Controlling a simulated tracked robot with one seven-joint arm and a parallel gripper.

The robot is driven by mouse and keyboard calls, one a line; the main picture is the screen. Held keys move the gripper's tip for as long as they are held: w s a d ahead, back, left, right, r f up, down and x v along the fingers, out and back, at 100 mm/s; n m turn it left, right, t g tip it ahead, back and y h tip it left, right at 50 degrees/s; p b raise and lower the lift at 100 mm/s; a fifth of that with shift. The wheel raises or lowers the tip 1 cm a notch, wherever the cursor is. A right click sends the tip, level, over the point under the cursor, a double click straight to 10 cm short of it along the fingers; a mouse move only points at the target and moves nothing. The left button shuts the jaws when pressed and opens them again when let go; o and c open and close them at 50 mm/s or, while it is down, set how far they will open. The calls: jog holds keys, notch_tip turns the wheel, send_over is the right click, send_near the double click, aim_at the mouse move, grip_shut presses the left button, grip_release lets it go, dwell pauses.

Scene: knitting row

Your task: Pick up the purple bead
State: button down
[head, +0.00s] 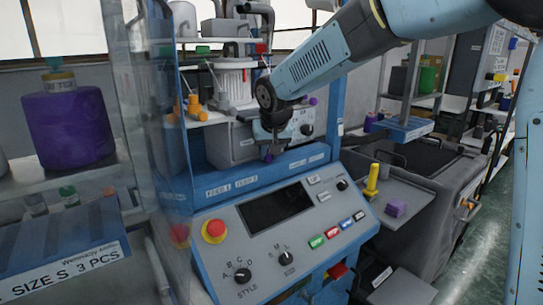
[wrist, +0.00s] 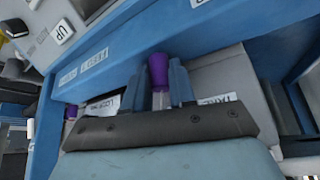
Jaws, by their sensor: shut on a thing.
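The purple bead (wrist: 158,68) sits between the two fingers of my gripper (wrist: 161,88) in the wrist view, with a pale, clear-looking part beneath it. In the head view my gripper (head: 269,142) points down above the blue ledge of the machine, and the purple bead (head: 268,157) shows as a small purple tip at its fingers. The gripper is shut on it. The fingers hide part of it. A second small purple piece (head: 313,101) is on the grey unit behind, to the right of the gripper; a purple piece (wrist: 71,112) also shows at left in the wrist view.
Below is the control panel with a dark screen (head: 275,208) and a red button (head: 214,231). A yellow peg (head: 371,180) and purple block (head: 396,209) sit on the right shelf. A clear panel (head: 150,130) stands left. A large purple cone (head: 70,125) is further left.

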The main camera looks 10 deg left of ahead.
jog(key=shift+s+d+r, duration=0.1)
jog(key=shift+d+r, duration=0.05)
notch_tip(320, 180, up, 6)
jog(key=s+d, duration=1.2)
jog(key=d, duration=0.3)
jog(key=shift+s+r, duration=0.3)
jog(key=shift+s, duration=0.1)
dwell(0.3)
